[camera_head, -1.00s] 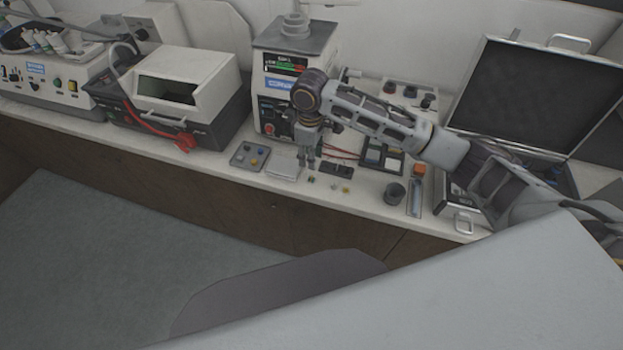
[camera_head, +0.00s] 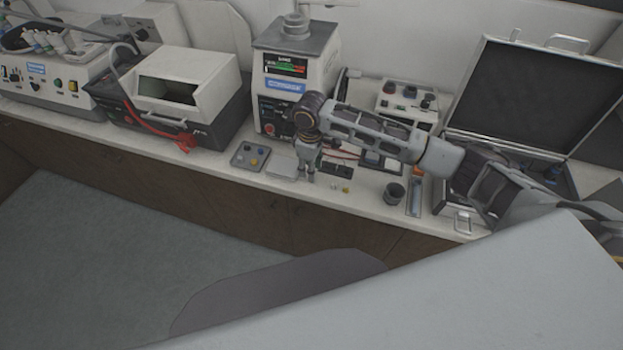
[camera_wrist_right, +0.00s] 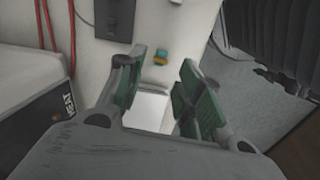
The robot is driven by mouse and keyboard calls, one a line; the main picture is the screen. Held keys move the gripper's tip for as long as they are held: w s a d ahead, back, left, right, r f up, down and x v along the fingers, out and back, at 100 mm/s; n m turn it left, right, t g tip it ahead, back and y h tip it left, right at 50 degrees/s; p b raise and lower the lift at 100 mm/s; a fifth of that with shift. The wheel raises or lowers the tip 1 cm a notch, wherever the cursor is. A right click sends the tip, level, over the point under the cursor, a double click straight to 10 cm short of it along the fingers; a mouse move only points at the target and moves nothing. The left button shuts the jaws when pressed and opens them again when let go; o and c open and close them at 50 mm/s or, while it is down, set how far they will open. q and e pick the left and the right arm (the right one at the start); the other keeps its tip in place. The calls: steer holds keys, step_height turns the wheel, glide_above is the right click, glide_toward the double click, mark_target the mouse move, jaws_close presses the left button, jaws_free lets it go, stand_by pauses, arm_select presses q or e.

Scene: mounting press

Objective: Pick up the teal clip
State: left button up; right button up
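A small teal piece (camera_wrist_right: 161,52) shows in the right wrist view, just past my fingertips, with an orange-yellow part against its lower edge. I take it for the teal clip; I cannot tell if the two colours are one object. My right gripper (camera_wrist_right: 163,70) is open, its green-padded fingers apart and nothing held between them. In the head view my right gripper (camera_head: 306,177) points down close over the bench's front part. I cannot pick out the teal clip there; small pale and yellow pieces (camera_head: 346,189) lie just right of the gripper. My left gripper is out of view.
A white plate (camera_wrist_right: 147,109) lies below the fingers. A dark cup (camera_head: 394,193) and open case (camera_head: 540,100) are to the right.

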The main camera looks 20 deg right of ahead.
steer(key=shift+f, duration=2.15)
jaws_close()
